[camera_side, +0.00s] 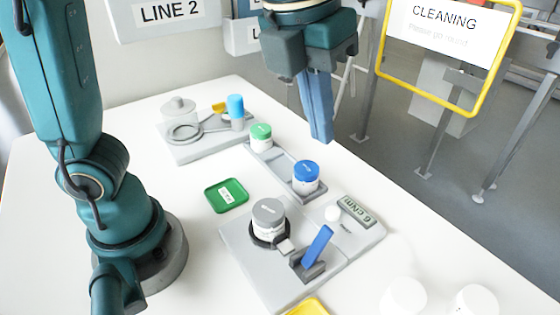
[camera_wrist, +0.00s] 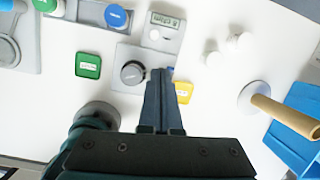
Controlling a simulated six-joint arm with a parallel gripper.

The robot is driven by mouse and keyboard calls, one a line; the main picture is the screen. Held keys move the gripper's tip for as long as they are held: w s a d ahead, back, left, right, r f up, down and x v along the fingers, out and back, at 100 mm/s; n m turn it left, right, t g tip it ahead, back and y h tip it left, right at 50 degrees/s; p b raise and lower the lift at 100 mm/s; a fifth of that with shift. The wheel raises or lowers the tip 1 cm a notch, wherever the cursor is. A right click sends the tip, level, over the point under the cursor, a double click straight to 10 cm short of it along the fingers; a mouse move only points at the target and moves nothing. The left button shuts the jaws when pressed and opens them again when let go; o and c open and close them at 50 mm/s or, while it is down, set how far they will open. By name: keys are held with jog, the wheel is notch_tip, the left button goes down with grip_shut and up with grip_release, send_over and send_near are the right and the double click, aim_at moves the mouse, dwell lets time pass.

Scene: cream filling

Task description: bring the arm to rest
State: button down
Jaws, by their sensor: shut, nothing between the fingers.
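My gripper (camera_side: 318,138) hangs pointing down above the table, with its blue-grey fingers together and nothing between them. In the wrist view the closed fingers (camera_wrist: 161,76) reach up over the middle of the picture, in front of the grey fixture. A jar with a grey lid (camera_side: 268,214) sits in a dark ring on the grey fixture plate (camera_side: 240,246); the grey lid also shows in the wrist view (camera_wrist: 132,72). A blue lever (camera_side: 318,243) stands tilted beside it. The fingers appear well above the table and apart from the jars.
A blue-lidded jar (camera_side: 306,175) and a green-lidded jar (camera_side: 261,136) stand on a grey rack. A green tray (camera_side: 240,196) lies left of them. White containers (camera_side: 404,297) stand at the front right. A wooden-handled tool (camera_wrist: 285,114) lies near a blue item (camera_wrist: 296,140).

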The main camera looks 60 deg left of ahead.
jog(key=s+a+f+n+t, duration=0.1)
jog(key=s+a+f+n, duration=0.1)
jog(key=n, duration=0.9)
jog(key=s+a+f+n, duration=0.2)
jog(key=s+a+n, duration=0.1)
jog(key=n, duration=0.8)
jog(key=s+a+f+n+t, duration=0.1)
jog(key=s+a+f+n, duration=0.1)
jog(key=n, duration=1)
jog(key=a+f, duration=0.1)
jog(key=a, duration=0.1)
jog(key=shift+s+a+t, duration=0.3)
jog(key=shift+s+a, duration=0.1)
